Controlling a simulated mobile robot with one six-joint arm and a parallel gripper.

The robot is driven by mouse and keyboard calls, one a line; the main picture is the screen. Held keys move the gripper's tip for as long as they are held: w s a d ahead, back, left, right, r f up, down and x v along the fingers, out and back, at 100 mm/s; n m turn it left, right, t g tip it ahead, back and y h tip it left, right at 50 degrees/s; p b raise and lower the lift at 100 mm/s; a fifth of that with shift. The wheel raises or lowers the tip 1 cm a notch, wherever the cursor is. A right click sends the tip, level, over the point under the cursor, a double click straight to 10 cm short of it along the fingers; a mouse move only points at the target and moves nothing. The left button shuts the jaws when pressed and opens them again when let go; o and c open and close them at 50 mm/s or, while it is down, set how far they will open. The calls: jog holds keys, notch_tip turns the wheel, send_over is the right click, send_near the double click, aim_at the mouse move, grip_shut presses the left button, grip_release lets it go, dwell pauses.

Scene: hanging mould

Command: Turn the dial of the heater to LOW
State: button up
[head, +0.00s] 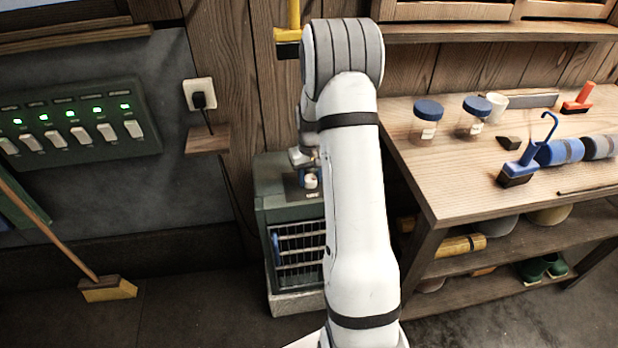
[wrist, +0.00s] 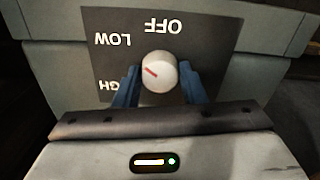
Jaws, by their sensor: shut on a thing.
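The heater (head: 285,231) is a grey-green box with a barred front, standing on the floor left of the workbench. Its round white dial (wrist: 160,72) sits on a dark panel (wrist: 215,45), seen upside down in the wrist view. OFF is above the dial there, LOW at upper left, and HIGH at lower left, partly hidden. The red mark on the dial slants to the upper left, roughly toward LOW. My gripper (wrist: 160,86) has its blue fingers on both sides of the dial and is shut on it. In the head view my arm hides part of the heater.
The workbench (head: 440,205) with jars and a blue brush stands right of the heater. On the left wall are a switch panel (head: 80,131) and a plugged-in socket (head: 199,95) above a small wooden ledge (head: 207,139). A broom (head: 107,289) leans at lower left. Floor between is clear.

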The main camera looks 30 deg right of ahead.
aim_at(310, 177)
jog(key=shift+w+r+n, duration=0.1)
jog(key=shift+w+n, duration=0.05)
jog(key=shift+n, duration=0.45)
jog(key=o, duration=1)
jog(key=shift+r, duration=3.8)
